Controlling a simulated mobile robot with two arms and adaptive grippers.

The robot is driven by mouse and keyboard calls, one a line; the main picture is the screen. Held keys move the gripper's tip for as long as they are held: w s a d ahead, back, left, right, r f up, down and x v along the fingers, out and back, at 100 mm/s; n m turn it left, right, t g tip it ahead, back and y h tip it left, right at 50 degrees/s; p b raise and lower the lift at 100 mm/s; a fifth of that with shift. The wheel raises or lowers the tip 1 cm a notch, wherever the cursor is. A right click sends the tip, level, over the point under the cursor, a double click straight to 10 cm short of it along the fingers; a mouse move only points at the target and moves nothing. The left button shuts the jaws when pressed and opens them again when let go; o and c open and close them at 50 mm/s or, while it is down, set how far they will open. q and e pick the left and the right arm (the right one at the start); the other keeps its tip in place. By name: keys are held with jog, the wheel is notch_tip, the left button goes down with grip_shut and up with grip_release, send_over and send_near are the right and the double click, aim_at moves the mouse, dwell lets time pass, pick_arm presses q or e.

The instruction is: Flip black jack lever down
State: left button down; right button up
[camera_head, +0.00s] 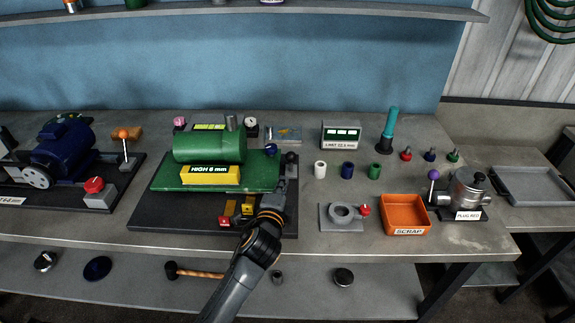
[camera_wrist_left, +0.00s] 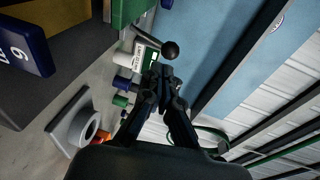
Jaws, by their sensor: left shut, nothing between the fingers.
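The black jack lever shows as a black ball knob (camera_head: 291,157) at the right end of the green machine (camera_head: 210,148) in the head view. In the left wrist view the black ball (camera_wrist_left: 170,49) sits on a pale rod just beyond my fingertips. My left gripper (camera_head: 280,184) reaches in from the front, beside the machine's right end. In the left wrist view the gripper (camera_wrist_left: 163,72) has its fingertips together with nothing between them. The fingertips are close to the ball; whether they touch it I cannot tell. My right gripper is not in view.
A blue knob (camera_head: 271,150) is close left of the black ball. A yellow block (camera_head: 210,174) labelled HIGH 6 mm lies on the machine's front. Small bushings (camera_head: 347,170), a grey ring fixture (camera_head: 341,215) and an orange scrap bin (camera_head: 404,214) stand to the right.

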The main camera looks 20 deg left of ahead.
aim_at(290, 161)
pick_arm(q)
jog(key=r+p+x, duration=0.1)
jog(key=x, duration=0.5)
jog(key=shift+w, duration=0.4)
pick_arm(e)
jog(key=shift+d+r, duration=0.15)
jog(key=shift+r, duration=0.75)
pick_arm(q)
jog(key=shift+w+r, duration=0.1)
jog(key=shift+r, duration=0.05)
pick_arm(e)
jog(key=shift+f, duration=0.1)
